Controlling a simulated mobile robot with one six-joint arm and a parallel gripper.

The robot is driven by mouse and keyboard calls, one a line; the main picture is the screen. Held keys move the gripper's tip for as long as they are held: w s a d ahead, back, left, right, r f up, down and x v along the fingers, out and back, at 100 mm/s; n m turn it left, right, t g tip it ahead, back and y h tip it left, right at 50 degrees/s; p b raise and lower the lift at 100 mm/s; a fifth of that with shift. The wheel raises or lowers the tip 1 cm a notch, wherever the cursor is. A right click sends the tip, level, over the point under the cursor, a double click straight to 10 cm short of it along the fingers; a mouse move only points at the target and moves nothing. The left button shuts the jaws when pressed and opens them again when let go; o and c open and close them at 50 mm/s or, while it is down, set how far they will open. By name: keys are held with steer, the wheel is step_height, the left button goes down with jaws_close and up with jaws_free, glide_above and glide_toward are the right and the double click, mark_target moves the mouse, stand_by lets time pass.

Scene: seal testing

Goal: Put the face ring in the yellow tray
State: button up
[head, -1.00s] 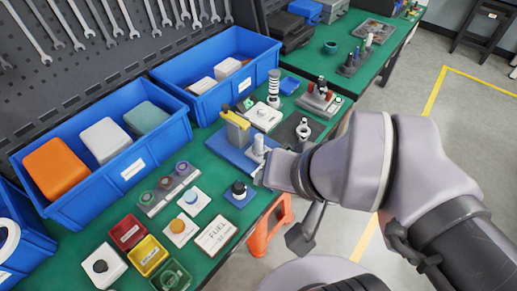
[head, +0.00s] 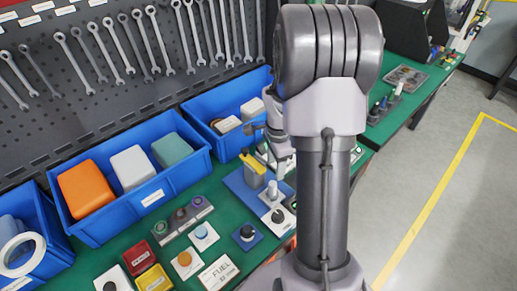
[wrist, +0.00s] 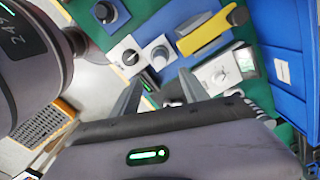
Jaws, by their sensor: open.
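The yellow tray (head: 153,279) sits on the green bench at the bottom of the head view, just below a red tray (head: 138,257). I cannot tell for certain which thing is the face ring; a grey holder (head: 183,224) with a few dark, coloured rings lies above the trays. My gripper is open in the wrist view (wrist: 160,77), with nothing seen between its fingers. It is over the blue fixture base (wrist: 183,12) with the yellow clamp (wrist: 205,34) and a pale cylinder (wrist: 160,52). In the head view my arm partly hides that area.
Blue bins (head: 150,200) with orange, white and teal blocks stand behind the bench area. A white ring (head: 20,254) lies in the left bin. Wrenches hang on the back panel; floor is clear at right.

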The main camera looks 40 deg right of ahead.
mark_target(273, 190)
step_height(273, 190, down, 14)
steer(key=b, duration=0.8)
steer(key=shift+f+b, duration=0.25)
steer(key=shift+b, duration=0.1)
steer(key=shift+c, duration=0.2)
